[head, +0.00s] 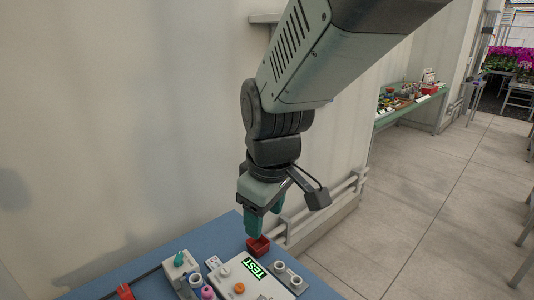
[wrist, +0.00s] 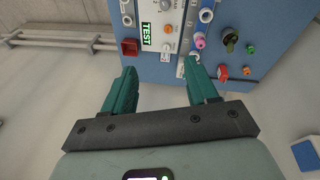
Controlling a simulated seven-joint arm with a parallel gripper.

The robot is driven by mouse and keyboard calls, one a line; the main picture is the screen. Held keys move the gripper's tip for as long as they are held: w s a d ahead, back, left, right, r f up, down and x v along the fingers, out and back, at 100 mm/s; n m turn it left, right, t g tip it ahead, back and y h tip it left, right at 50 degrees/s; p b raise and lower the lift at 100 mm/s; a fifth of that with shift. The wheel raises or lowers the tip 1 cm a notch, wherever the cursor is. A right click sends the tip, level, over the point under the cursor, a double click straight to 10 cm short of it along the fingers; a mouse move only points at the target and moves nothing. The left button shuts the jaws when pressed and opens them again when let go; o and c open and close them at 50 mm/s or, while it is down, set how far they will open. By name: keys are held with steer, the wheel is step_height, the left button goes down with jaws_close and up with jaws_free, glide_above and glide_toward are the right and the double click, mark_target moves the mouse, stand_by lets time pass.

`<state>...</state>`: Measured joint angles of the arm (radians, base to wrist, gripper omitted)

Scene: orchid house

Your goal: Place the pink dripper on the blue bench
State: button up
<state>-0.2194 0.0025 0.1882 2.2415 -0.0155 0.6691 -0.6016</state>
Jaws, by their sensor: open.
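The pink dripper (wrist: 199,40) is a small pink piece in the wrist view, just beyond my right-hand fingertip. It also shows at the bottom edge of the head view (head: 208,292), among white fittings; I cannot tell what it rests on. The blue bench (wrist: 158,72) fills the upper part of the wrist view, and its surface shows in the head view (head: 135,266). My gripper (wrist: 161,68) is open with nothing visible between its green fingers. In the head view my gripper (head: 262,222) hangs above the bench's far end, close to a red block.
A grey panel with a green TEST display (head: 256,269) and an orange knob (head: 239,288) lies on the bench. The red block (head: 258,246) is at its far end. A green-topped piece (head: 178,260) and a red piece (head: 124,291) are to the left. A wall stands behind.

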steer(key=a+f+n+g, duration=0.2)
steer(key=a+f+n, duration=0.4)
steer(key=a+f, duration=0.55)
glide_above(207, 290)
steer(key=d, duration=0.1)
steer(key=shift+n+y, duration=0.3)
steer(key=shift+y, duration=0.1)
step_height(207, 290, down, 6)
steer(key=shift+w, duration=0.15)
steer(key=shift+a+f, duration=0.25)
steer(key=shift+f, duration=1.2)
steer(key=shift+a+f, duration=0.2)
steer(key=shift+f, duration=1.25)
jaws_close()
